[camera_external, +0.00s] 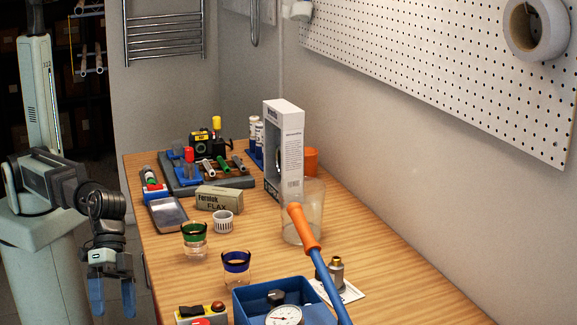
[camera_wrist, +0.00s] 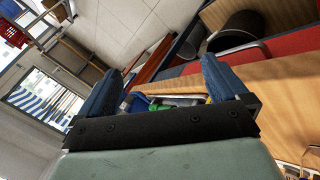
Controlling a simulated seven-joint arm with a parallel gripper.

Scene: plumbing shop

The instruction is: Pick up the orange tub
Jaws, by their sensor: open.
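An orange tub (camera_external: 311,160) stands toward the back of the wooden bench in the external view. It is partly hidden behind a tall white box (camera_external: 289,150) and a clear beaker. My gripper (camera_external: 112,297) hangs off the left side of the bench, fingers pointing down, well apart from the tub. Its two blue fingers are spread with nothing between them. In the wrist view the open fingers (camera_wrist: 163,85) frame the room and part of a bench edge. I cannot make out the tub there.
The clear beaker (camera_external: 302,212) and an orange-handled tool (camera_external: 304,229) stand in front of the tub. A blue bin (camera_external: 283,303) with a gauge is at the front. Two glasses (camera_external: 194,241), a flax box (camera_external: 224,198) and a grey tray crowd the left. The right bench strip is fairly clear.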

